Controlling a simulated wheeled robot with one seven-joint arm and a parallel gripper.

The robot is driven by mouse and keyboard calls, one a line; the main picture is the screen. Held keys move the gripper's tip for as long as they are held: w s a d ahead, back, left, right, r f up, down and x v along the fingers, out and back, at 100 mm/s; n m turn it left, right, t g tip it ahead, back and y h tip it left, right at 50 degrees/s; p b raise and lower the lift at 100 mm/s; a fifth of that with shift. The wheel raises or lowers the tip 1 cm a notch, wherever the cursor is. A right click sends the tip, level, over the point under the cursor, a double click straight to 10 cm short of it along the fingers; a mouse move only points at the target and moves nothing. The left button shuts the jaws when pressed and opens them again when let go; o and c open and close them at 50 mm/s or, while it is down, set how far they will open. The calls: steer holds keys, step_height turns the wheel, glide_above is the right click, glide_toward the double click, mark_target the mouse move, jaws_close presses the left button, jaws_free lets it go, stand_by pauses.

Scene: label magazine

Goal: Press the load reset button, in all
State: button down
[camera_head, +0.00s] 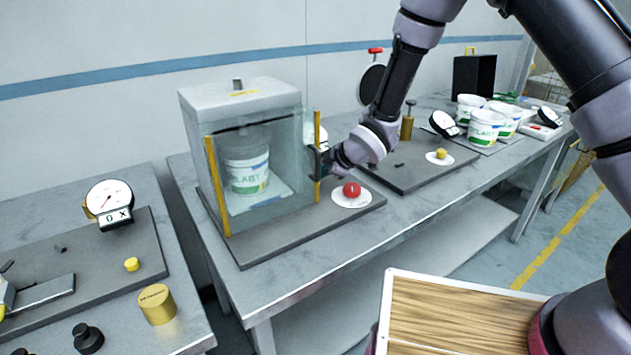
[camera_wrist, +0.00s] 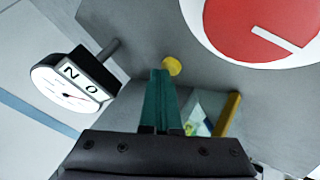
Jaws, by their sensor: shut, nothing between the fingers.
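No button's label is readable, so I cannot tell which one is the load reset. A red button with a white bar (camera_head: 351,189) sits on a white disc at the front right of the middle station's grey plate. A red button also fills the upper right of the wrist view (camera_wrist: 262,28). A yellow button (camera_wrist: 171,66) shows in the wrist view just at the tips of my gripper (camera_wrist: 160,73); contact cannot be told. My gripper (camera_head: 319,163) is shut and empty, beside the clear case's right yellow post. Other yellow buttons are on the left plate (camera_head: 132,264) and right plate (camera_head: 441,154).
The clear case (camera_head: 240,95) holds a labelled bucket (camera_head: 247,172). A dial gauge (camera_wrist: 65,83) is left of my fingers in the wrist view. Another gauge (camera_head: 109,203) stands on the left bench. Several white buckets (camera_head: 486,128) stand at the right. A wooden-topped surface (camera_head: 455,318) is in front.

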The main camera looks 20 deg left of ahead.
mark_target(320, 186)
steer(key=shift+r, duration=0.9)
steer(key=shift+r, duration=2.5)
